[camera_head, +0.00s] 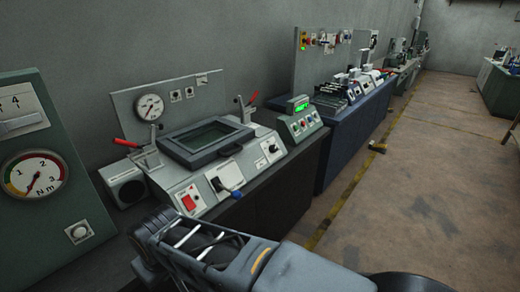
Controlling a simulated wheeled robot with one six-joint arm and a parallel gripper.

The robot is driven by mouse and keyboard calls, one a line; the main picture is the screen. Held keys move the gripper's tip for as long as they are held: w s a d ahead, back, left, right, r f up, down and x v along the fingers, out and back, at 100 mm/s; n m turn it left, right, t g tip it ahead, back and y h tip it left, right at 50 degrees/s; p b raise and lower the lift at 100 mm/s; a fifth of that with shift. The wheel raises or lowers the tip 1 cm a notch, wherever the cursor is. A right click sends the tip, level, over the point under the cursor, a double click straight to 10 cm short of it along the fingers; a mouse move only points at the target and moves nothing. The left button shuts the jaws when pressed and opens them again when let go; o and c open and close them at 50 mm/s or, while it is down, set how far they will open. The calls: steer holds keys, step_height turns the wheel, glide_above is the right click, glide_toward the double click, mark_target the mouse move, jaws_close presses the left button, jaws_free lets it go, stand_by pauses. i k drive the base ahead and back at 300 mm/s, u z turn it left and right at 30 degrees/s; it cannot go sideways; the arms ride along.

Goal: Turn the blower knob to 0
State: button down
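No label in the head view is readable enough to tell which control is the blower knob. A small dark rotary knob (271,147) sits on a white plate at the right of the grey bench machine's sloped front panel. Its pointer setting is too small to read. Another round knob (78,231) sits low on the green panel at the left. My dark arm crosses the bottom of the view, in front of and below the grey machine. No gripper fingers can be made out, and nothing of mine touches either knob.
The grey machine (190,172) also carries a red switch (188,202), a blue-handled lever (229,190), red-handled clamps and a dial gauge (150,107). A box with a green display (298,104) stands to its right. Open floor (430,180) lies to the right.

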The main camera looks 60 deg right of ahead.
mark_target(274, 148)
steer(key=z, duration=1.9)
